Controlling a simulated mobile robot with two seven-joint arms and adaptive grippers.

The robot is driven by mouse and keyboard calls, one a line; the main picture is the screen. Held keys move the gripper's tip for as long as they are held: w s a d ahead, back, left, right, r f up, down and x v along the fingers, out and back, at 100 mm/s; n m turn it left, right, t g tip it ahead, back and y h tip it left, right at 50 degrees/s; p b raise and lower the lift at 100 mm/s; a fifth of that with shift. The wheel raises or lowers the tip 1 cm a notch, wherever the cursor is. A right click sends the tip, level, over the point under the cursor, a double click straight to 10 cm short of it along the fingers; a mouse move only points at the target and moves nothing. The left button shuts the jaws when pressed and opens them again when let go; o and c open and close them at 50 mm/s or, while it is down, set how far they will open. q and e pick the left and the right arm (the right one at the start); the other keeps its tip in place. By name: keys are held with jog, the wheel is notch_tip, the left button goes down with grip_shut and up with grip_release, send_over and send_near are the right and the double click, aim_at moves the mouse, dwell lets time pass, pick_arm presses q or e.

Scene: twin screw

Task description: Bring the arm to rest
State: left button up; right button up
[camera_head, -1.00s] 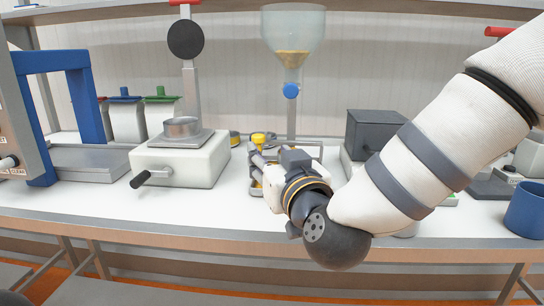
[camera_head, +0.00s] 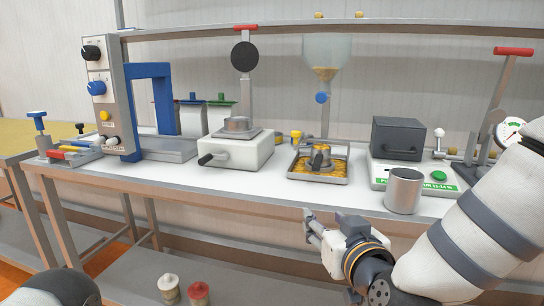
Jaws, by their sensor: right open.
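My right arm (camera_head: 465,245) comes in from the lower right, white with grey bands. Its gripper (camera_head: 309,224) points left, in front of the bench's front edge and lower in the picture than the bench top. The jaws are open and I see nothing held between them. A dark rounded part of my own body shows at the lower left corner. My left gripper is out of view.
Two small jars (camera_head: 168,287) stand on the lower shelf.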

jog(key=s+d+f+g, duration=0.1)
jog(key=s+f+g, duration=0.3)
jog(key=f, duration=1)
jog(key=s+d+f+g+p, duration=0.1)
jog(key=s+d+f+g, duration=0.3)
jog(key=s+f, duration=0.75)
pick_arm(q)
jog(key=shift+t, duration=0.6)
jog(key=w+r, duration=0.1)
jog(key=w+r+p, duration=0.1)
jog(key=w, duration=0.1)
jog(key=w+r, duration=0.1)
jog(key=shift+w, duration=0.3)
pick_arm(e)
jog(key=s+d+f+g, duration=0.2)
jog(key=s+g, duration=0.1)
jog(key=s, duration=0.7)
jog(key=s+d+f+m+g+h, duration=0.1)
jog(key=s+d+f+g, duration=0.1)
jog(key=s, duration=0.7)
jog(key=s+d+f+m+g+h, duration=0.1)
jog(key=s+g, duration=0.4)
jog(key=s, duration=0.5)
jog(key=shift+s+d+f, duration=0.3)
jog(key=shift+d+f, duration=0.4)
jog(key=shift+d, duration=0.3)
